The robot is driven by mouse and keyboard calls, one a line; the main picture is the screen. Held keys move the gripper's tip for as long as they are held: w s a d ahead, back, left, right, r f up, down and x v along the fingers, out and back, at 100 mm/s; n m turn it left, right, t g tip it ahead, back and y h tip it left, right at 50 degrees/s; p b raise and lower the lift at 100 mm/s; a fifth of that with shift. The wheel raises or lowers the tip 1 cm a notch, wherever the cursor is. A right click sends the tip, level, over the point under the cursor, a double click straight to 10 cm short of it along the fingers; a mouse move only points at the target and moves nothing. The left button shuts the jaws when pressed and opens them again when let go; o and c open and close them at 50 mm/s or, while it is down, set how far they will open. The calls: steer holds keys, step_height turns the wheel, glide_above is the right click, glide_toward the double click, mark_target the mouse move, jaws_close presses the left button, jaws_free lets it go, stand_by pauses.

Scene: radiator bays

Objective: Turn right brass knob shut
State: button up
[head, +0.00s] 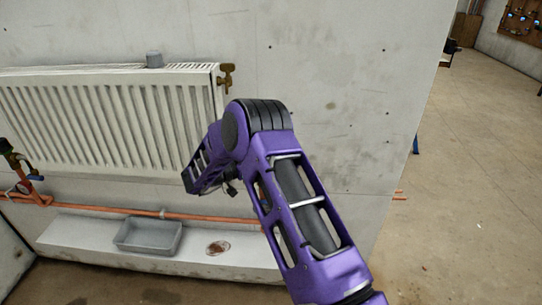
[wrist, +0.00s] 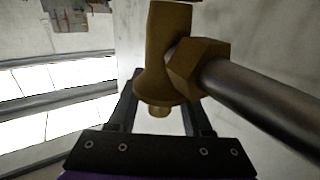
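A brass valve fitting (wrist: 168,50) with a hex nut and a flared lower end fills the upper middle of the wrist view. A grey metal pipe runs from its nut to the lower right. My gripper (wrist: 163,112) has its two dark fingers apart, one on each side of the flared brass end, which overlaps them in the picture. I cannot tell whether they touch it. In the head view my purple arm hides the gripper and whatever it is at. Another brass valve (head: 227,76) sits at the radiator's upper right corner.
A white radiator (head: 105,120) hangs on the concrete wall. Copper pipe (head: 110,209) runs below it, with a valve (head: 10,155) at far left. A grey tray (head: 149,236) sits on a low ledge (head: 75,235). Open floor (head: 470,180) lies to the right.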

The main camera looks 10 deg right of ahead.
steer(key=shift+o, duration=0.2)
steer(key=shift+r, duration=0.1)
step_height(320, 180, up, 10)
steer(key=p, duration=0.1)
steer(key=shift+p, duration=0.35)
